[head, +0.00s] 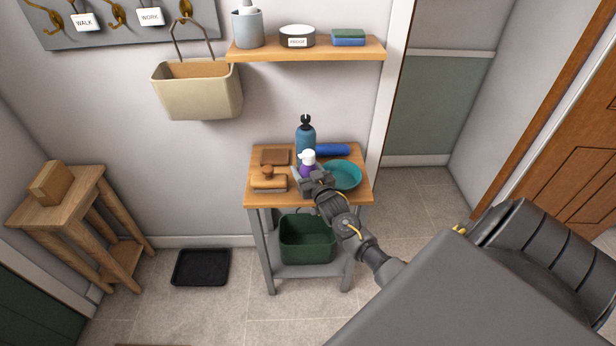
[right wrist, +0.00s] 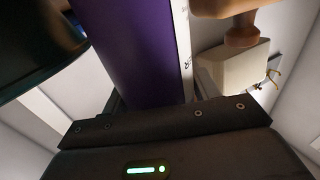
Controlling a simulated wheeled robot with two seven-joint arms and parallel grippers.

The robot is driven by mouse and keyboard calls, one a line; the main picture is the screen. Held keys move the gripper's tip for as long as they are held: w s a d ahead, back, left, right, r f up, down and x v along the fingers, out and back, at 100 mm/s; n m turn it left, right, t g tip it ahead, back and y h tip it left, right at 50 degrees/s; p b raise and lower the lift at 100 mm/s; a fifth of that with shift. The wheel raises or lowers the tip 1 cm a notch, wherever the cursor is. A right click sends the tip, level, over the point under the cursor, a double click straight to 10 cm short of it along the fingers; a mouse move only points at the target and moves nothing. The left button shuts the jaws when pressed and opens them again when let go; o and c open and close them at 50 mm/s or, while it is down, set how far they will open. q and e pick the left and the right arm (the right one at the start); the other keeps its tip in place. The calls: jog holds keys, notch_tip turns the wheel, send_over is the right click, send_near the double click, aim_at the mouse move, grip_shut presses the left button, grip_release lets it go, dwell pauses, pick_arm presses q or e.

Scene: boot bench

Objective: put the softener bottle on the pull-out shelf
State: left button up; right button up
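The softener bottle, purple with a white cap (head: 307,158), stands upright at the middle of the wooden bench top (head: 329,197). My right gripper (head: 316,181) reaches it from the front right and hides its lower part. In the right wrist view the purple bottle (right wrist: 140,50) fills the space between the two dark fingers, which lie against its sides, so the gripper looks shut on it. A grey lower shelf (head: 294,270) is under the bench top; I cannot tell whether it is the pull-out one. My left gripper is not in view.
A blue bottle (head: 306,138) stands behind, a teal bowl (head: 344,177) to the right, a wooden-handled brush (head: 268,183) to the left. A blue roll (head: 333,150) lies behind. A green bin (head: 306,240) occupies the lower shelf. A wall shelf (head: 330,49) overhangs behind.

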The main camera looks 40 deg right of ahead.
jog(key=shift+r, duration=0.1)
jog(key=c, duration=1)
jog(key=shift+o, duration=0.2)
jog(key=shift+r, duration=0.65)
jog(key=s+a+r+b, duration=0.1)
jog(key=s+a+r, duration=0.1)
jog(key=s+r, duration=0.4)
jog(key=s+a+r+b, duration=0.1)
jog(key=s+a+r, duration=0.1)
jog(key=s+r, duration=0.3)
jog(key=shift+s+a+r+b, duration=0.3)
jog(key=shift+s+r, duration=0.05)
jog(key=shift+s, duration=0.8)
jog(key=a+r+n+y, duration=0.3)
jog(key=a+y, duration=0.1)
jog(key=a, duration=1.5)
jog(key=shift+s+a+r+t+y, duration=0.2)
jog(key=shift+s+a+t+y, duration=0.1)
jog(key=shift+s, duration=0.15)
